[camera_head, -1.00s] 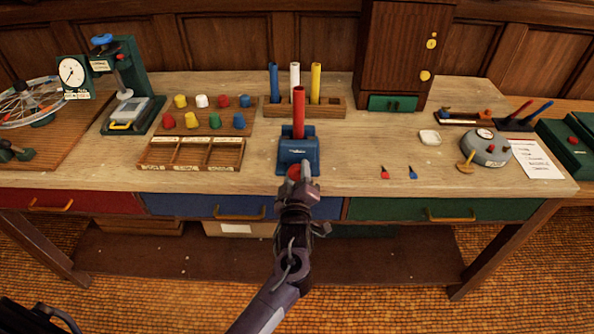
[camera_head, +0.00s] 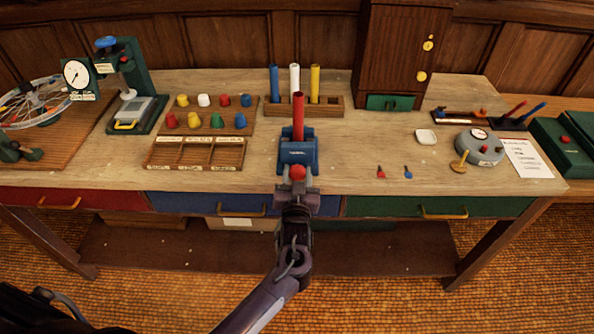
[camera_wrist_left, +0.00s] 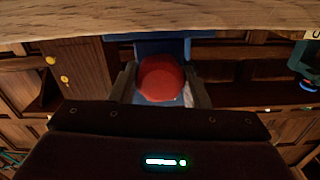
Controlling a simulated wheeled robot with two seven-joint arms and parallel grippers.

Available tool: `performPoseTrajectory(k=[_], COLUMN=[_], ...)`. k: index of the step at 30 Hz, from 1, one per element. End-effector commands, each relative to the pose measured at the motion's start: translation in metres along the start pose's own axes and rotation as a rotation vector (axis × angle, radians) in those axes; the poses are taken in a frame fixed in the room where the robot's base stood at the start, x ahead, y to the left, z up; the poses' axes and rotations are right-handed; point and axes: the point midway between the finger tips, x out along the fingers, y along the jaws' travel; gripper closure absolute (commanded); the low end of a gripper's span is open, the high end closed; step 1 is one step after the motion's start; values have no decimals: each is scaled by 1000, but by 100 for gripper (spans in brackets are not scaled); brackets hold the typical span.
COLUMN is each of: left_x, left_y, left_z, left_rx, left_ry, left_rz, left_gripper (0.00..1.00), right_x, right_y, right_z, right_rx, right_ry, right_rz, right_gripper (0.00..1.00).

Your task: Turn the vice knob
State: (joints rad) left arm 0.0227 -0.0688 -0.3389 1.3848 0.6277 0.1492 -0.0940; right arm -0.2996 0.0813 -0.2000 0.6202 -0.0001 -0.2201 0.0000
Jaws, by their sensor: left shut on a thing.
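The blue vice (camera_head: 298,150) stands at the table's front edge with a red tube (camera_head: 298,115) upright in it. Its round red knob (camera_head: 297,172) faces me at the front. My left gripper (camera_head: 297,183) reaches up from below and is shut on the knob, one finger on each side. In the left wrist view the red knob (camera_wrist_left: 161,78) sits between the two dark fingers, with the blue vice (camera_wrist_left: 150,48) behind it. My right gripper is not in view.
A rack of coloured pegs (camera_head: 208,104) and a compartment tray (camera_head: 197,153) stand left of the vice. Blue, white and yellow tubes stand in a wooden holder (camera_head: 331,103) behind it. Two small pieces (camera_head: 381,172) lie to the right. Drawers line the front below.

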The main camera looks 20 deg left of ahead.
Motion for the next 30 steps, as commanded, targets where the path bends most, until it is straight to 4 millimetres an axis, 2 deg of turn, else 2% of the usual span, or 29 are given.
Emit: performPoseTrajectory(k=[30], left_x=[0], left_y=[0], left_z=[0], left_rx=[968], left_ry=[-4], left_rz=[2], left_gripper=[81], right_x=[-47], right_y=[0], right_z=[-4], right_rx=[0], right_ry=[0], right_rz=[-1], right_gripper=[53])
